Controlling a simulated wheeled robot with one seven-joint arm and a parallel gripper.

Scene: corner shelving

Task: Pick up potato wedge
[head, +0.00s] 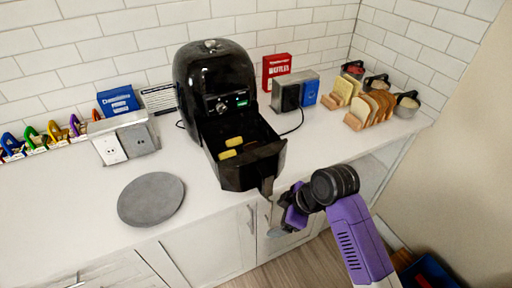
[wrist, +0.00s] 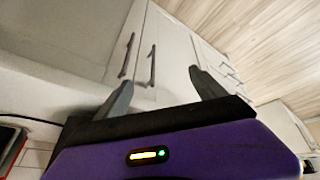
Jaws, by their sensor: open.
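Two yellow potato wedges lie in the open drawer (head: 240,178) of the black air fryer (head: 214,75) in the head view. The farther potato wedge (head: 234,142) and the nearer potato wedge (head: 227,154) are close to each other on the drawer's left side. My gripper (head: 284,220) is in front of the counter, to the right of the drawer handle and apart from it. In the wrist view my gripper (wrist: 163,92) shows two spread fingers with nothing between them. No wedge shows in the wrist view.
A grey round plate (head: 151,199) lies on the counter left of the fryer. Bread slices in racks (head: 370,108), a toaster-like box (head: 288,93) and a red box (head: 276,69) stand right. Cabinet doors with handles (wrist: 152,65) face my gripper. Counter front-left is clear.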

